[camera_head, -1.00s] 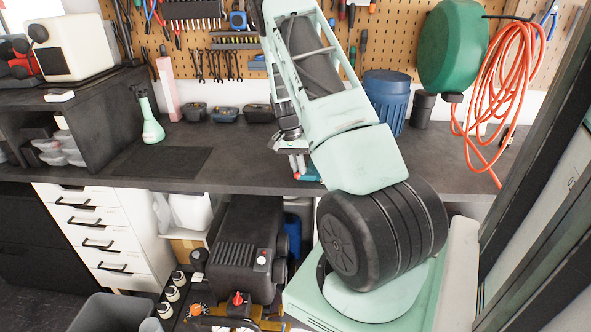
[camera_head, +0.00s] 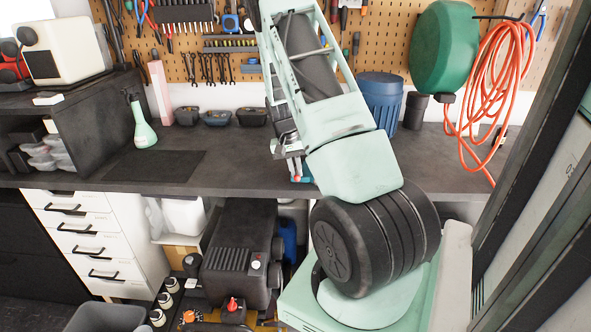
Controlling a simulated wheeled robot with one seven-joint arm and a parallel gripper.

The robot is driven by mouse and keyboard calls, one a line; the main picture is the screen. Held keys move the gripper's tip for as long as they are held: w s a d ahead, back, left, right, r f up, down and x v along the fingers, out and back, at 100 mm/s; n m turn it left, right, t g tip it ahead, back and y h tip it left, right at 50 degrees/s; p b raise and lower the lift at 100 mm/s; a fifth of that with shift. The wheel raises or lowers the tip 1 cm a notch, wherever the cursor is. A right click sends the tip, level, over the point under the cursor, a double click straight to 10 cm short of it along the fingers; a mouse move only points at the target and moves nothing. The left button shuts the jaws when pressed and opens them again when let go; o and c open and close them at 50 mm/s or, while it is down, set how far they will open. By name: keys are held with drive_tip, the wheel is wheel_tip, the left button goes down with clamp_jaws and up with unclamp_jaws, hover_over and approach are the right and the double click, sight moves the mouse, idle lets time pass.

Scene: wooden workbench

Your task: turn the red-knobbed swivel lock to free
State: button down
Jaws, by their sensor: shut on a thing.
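My gripper (camera_head: 294,168) is at the front part of the workbench, below my pale green arm, with its fingers pointing down. It is shut on a small red part, which I take to be the red knob (camera_head: 294,179) of the swivel lock. A small teal part (camera_head: 304,180) shows just right of the red one, on the bench top near its front edge. My arm and gripper hide most of the lock, so which way its knob points cannot be told.
The dark workbench (camera_head: 238,175) is mostly clear to the left of my gripper. A green spray bottle (camera_head: 146,134), small bins (camera_head: 216,117) and a blue bin (camera_head: 380,97) stand farther back. A black machine (camera_head: 236,262) stands below the bench.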

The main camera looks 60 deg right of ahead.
drive_tip(key=c, duration=1.5)
unclamp_jaws()
drive_tip(key=w+r+b, duration=0.1)
drive_tip(key=r, duration=0.4)
drive_tip(key=w+a+r+b, duration=0.1)
drive_tip(key=r, duration=0.5)
drive_tip(key=w+r+b, duration=0.1)
drive_tip(key=r, duration=0.5)
drive_tip(key=shift+a+r, duration=0.1)
drive_tip(key=shift+a, duration=0.2)
